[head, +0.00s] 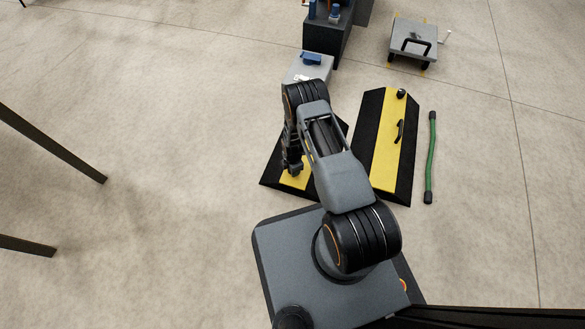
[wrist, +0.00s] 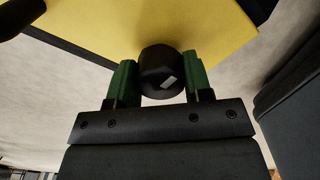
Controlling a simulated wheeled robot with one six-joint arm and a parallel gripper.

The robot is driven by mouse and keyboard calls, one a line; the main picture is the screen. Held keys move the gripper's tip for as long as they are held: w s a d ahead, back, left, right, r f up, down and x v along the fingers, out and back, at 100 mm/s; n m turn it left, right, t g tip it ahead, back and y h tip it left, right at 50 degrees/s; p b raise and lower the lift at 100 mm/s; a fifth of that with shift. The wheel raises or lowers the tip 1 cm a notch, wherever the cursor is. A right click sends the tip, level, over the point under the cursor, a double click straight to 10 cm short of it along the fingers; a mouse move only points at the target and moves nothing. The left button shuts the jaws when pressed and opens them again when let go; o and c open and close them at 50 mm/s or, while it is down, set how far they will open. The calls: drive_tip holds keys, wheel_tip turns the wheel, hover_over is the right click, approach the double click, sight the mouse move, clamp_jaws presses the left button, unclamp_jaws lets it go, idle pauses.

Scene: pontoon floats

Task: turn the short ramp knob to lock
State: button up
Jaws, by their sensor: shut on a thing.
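The short ramp (head: 272,169) is black with a yellow band and lies on the floor under my arm, which hides much of it. Its yellow top (wrist: 150,28) fills the upper part of the wrist view. The knob (wrist: 160,68) is black and faceted, with a small pale mark on its face. My gripper (wrist: 160,78) has green finger pads on both sides of the knob and is shut on it. In the head view my gripper (head: 292,168) is over the short ramp's yellow band, and the knob cannot be made out there.
A longer black and yellow ramp (head: 383,150) with a black handle and knob lies just right. A green bar (head: 431,158) lies beyond it. A grey box (head: 309,67), a dark cabinet (head: 327,38) and a grey cart (head: 413,40) stand behind. The floor at left is mostly clear.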

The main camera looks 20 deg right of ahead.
drive_tip(key=o, duration=0.9)
drive_tip(key=shift+o, duration=0.2)
wheel_tip(320, 180, up, 14)
drive_tip(key=p, duration=0.6)
wheel_tip(320, 180, up, 44)
drive_tip(key=m+t+p, duration=0.2)
drive_tip(key=m+p, duration=0.7)
drive_tip(key=p, duration=0.8)
drive_tip(key=s+r+m+p, duration=0.3)
drive_tip(key=s+r+p, duration=0.2)
drive_tip(key=r, duration=0.5)
drive_tip(key=s+r+m+t+p, duration=0.1)
drive_tip(key=s+r+m+p, duration=0.3)
drive_tip(key=r, duration=0.7)
drive_tip(key=s+r+m+p, duration=0.3)
drive_tip(key=s+r+p, duration=0.4)
drive_tip(key=r, duration=0.3)
drive_tip(key=shift+s+a+r+m+t, duration=0.2)
drive_tip(key=shift+s+r+m+t, duration=0.15)
drive_tip(key=shift+s+m, duration=0.1)
